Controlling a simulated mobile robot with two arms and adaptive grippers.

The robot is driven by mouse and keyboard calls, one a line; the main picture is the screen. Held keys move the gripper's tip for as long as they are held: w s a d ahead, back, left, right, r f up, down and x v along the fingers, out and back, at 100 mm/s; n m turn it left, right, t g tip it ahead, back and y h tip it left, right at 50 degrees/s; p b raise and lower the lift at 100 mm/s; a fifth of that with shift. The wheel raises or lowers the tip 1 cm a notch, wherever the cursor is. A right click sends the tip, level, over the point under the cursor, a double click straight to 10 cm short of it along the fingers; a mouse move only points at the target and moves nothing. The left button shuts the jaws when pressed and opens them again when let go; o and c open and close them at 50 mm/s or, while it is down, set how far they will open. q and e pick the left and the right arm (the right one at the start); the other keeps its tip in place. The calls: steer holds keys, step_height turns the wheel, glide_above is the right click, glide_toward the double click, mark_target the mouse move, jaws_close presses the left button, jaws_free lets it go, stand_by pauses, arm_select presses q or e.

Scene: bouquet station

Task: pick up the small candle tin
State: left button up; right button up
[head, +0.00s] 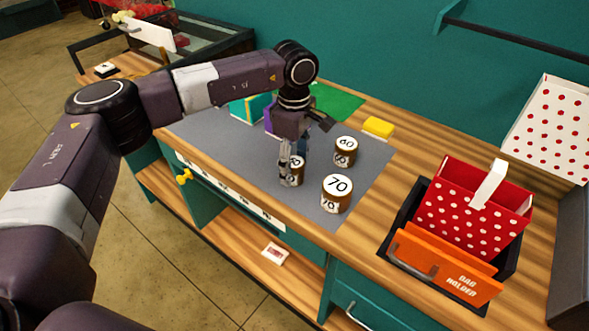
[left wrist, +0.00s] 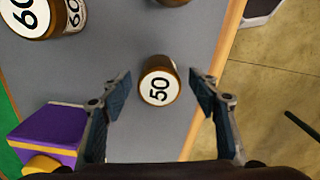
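The smallest candle tin, a brown one with a white lid marked 50 (head: 298,168), stands on the grey mat (head: 240,150), partly hidden by my left gripper (head: 291,160) in the head view. In the left wrist view the 50 tin (left wrist: 159,86) lies between the two fingers of my left gripper (left wrist: 160,84), with a gap on each side. That gripper is open and empty. A tin marked 60 (head: 345,150) and a larger tin marked 70 (head: 337,193) stand close by on the mat. My right gripper is not in view.
A yellow block (head: 378,128) lies at the mat's back edge. A purple box (left wrist: 50,137) stands near one finger. To the right are a red dotted bag (head: 470,212) and an orange holder (head: 440,265). The table's front edge is close to the 50 tin.

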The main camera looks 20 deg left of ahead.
arm_select(q)
steer(key=c, duration=1.3)
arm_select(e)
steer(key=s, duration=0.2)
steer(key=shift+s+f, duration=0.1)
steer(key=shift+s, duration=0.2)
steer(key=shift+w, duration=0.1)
